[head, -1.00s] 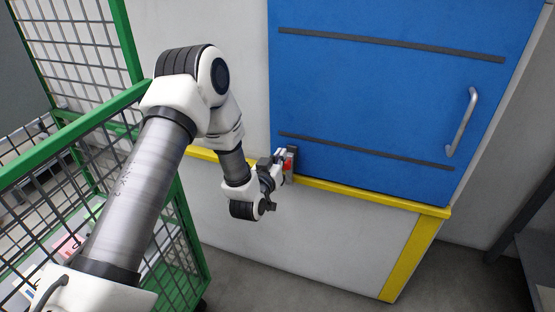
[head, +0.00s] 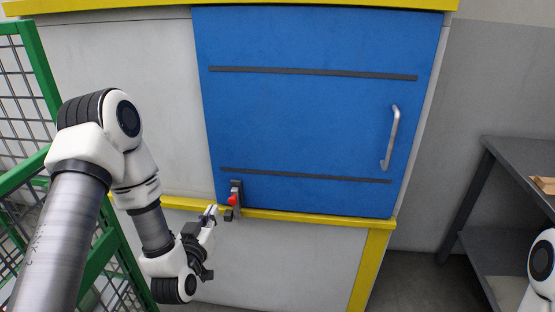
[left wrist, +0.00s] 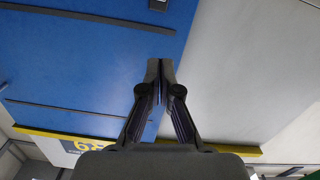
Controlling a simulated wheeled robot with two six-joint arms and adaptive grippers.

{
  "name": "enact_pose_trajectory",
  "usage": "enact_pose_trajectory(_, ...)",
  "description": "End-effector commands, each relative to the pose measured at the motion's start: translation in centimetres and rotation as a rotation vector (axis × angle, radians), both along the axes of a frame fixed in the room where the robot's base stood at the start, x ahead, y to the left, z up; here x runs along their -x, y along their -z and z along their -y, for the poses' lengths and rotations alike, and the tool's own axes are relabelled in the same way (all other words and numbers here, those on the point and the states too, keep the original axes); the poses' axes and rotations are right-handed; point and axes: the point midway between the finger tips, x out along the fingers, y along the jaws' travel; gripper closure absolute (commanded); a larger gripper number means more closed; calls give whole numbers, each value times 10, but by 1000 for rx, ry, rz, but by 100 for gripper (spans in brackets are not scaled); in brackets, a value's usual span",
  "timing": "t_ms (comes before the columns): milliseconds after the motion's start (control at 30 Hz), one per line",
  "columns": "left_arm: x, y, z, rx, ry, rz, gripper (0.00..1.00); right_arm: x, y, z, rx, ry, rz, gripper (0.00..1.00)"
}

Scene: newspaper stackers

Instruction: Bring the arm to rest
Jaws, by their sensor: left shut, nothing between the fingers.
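My left arm comes in from the left in the head view. Its gripper (head: 212,214) is just left of and a little below a dark latch with a red part (head: 233,199). A small gap seems to lie between the fingertips and the latch. In the left wrist view the gripper (left wrist: 160,66) has its fingertips together with nothing between them. The blue door (head: 310,120) stands closed, with a silver handle (head: 391,138) on its right side. Part of my right arm shows at the lower right edge of the head view; its gripper is out of the picture.
A green-framed wire cage (head: 45,85) stands at the left, close to my left arm. A yellow-edged cabinet front (head: 290,258) lies below the door. A grey shelf (head: 515,165) stands at the right, with floor between it and the cabinet.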

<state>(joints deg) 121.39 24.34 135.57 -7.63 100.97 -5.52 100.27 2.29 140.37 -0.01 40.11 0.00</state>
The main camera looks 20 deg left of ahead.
Motion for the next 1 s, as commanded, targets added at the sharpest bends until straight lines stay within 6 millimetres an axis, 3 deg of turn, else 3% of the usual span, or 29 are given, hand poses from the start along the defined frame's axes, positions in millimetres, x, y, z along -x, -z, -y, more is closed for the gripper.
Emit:
enact_pose_trajectory(167,5,4,6,-10,18,-42,100,0,-15,0,0,0,0,9)
enact_pose_trajectory(267,25,27,42,-50,110,-188,100,0,-46,0,0,0,0,9)
enact_pose_trajectory(367,68,86,78,-52,212,-487,100,0,-66,0,0,0,1,9)
enact_pose_trajectory(400,94,110,90,-46,249,-631,100,0,-72,0,0,0,1,9)
enact_pose_trajectory(500,167,158,110,-23,307,-981,100,0,-82,0,0,0,0,9)
enact_pose_trajectory(600,232,184,114,16,311,-1279,100,0,-79,0,0,0,0,9)
enact_pose_trajectory(700,268,189,112,62,286,-1451,100,0,-77,0,0,0,0,9)
enact_pose_trajectory(800,281,190,113,80,279,-1512,100,0,-77,0,0,0,0,9)
enact_pose_trajectory(1000,281,190,113,80,279,-1512,100,0,-77,0,0,0,0,9)
